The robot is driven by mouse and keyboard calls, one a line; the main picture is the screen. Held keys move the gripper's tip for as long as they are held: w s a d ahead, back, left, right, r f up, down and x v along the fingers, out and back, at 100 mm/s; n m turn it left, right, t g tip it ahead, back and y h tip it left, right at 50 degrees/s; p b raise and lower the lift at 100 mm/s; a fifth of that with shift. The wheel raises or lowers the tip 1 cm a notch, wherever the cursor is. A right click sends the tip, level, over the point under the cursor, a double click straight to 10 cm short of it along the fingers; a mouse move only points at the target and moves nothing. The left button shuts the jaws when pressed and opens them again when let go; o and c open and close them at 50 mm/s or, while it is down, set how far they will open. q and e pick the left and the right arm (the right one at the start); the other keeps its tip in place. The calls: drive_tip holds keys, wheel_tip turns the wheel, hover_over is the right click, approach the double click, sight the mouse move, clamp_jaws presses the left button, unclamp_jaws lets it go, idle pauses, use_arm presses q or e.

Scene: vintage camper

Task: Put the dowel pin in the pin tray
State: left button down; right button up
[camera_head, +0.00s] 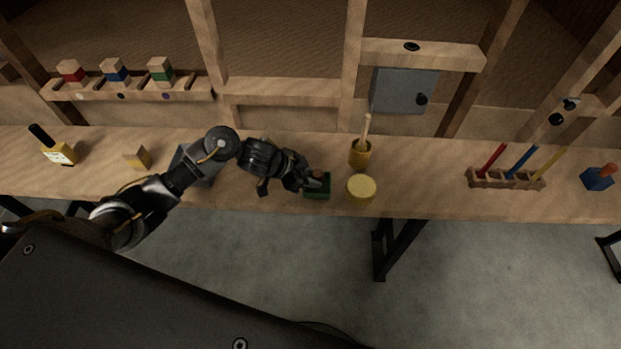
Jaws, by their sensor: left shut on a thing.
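My left gripper (309,183) reaches in from the left over the workbench and is shut at a small reddish-brown piece, which looks like the dowel pin (319,174). The fingers partly hide it. Right there sits a small dark green holder (317,192), which may be the pin tray, near the bench's front edge. The pin appears over or inside the green holder; I cannot tell whether it touches it. My right gripper is not in view.
A rack of coloured rods (506,181) and a blue block (597,181) stand further right. The bench (425,180) between is clear.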

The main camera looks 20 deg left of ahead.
use_arm(q)
drive_tip(key=shift+f, duration=0.3)
drive_tip(key=shift+f, duration=0.1)
drive_tip(key=c, duration=1.4)
unclamp_jaws()
drive_tip(key=shift+f, duration=0.1)
drive_tip(key=shift+r, duration=0.3)
drive_tip(key=p+v, duration=0.1)
drive_tip(key=v, duration=1.1)
drive_tip(key=shift+f, duration=0.1)
